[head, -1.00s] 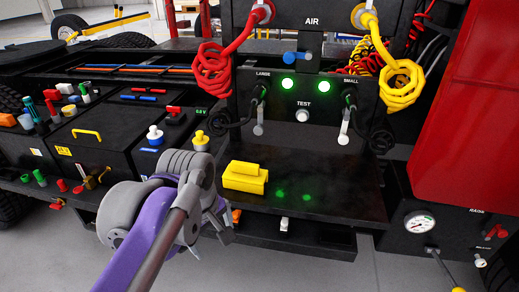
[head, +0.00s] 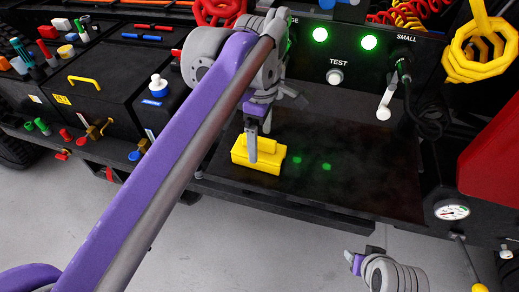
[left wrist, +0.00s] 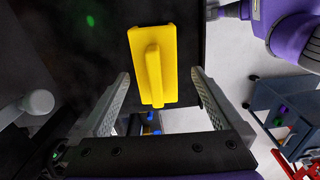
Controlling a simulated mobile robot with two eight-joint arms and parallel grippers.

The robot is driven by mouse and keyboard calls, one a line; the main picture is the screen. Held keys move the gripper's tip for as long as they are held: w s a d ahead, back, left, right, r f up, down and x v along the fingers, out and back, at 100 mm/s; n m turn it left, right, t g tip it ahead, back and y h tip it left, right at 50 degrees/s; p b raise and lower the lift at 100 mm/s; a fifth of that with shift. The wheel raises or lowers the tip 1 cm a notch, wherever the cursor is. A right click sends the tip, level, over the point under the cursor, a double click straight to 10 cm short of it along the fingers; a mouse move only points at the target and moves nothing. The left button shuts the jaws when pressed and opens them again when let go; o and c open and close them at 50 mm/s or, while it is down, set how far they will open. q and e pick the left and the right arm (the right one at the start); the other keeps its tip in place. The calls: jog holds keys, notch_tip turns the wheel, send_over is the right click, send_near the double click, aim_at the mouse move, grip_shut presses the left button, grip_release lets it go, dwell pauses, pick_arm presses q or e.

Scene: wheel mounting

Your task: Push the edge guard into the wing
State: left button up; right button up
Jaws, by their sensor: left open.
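A yellow block with a raised grip (head: 270,160) lies on the black shelf (head: 350,180) below the TEST panel. My left gripper (head: 259,145) points down over it with its fingers apart. In the left wrist view the yellow block (left wrist: 165,50) shows between the open fingers of the left gripper (left wrist: 161,76), with gaps on both sides. My right gripper (head: 358,262) is low in front of the shelf, small and partly turned away; its jaws are unclear. No part is clearly recognisable as an edge guard or a wing.
The TEST panel (head: 337,62) with two lit green lamps stands behind the shelf. A red panel (head: 490,150) is at the right, above a pressure gauge (head: 452,211). Black cases (head: 95,95) with small coloured parts stand at the left. The shelf right of the block is clear.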

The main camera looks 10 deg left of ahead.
aim_at(259, 148)
pick_arm(q)
jog(key=f, duration=0.5)
jog(key=shift+w+a+f, duration=0.2)
jog(key=shift+w+f, duration=0.1)
jog(key=c, duration=1.2)
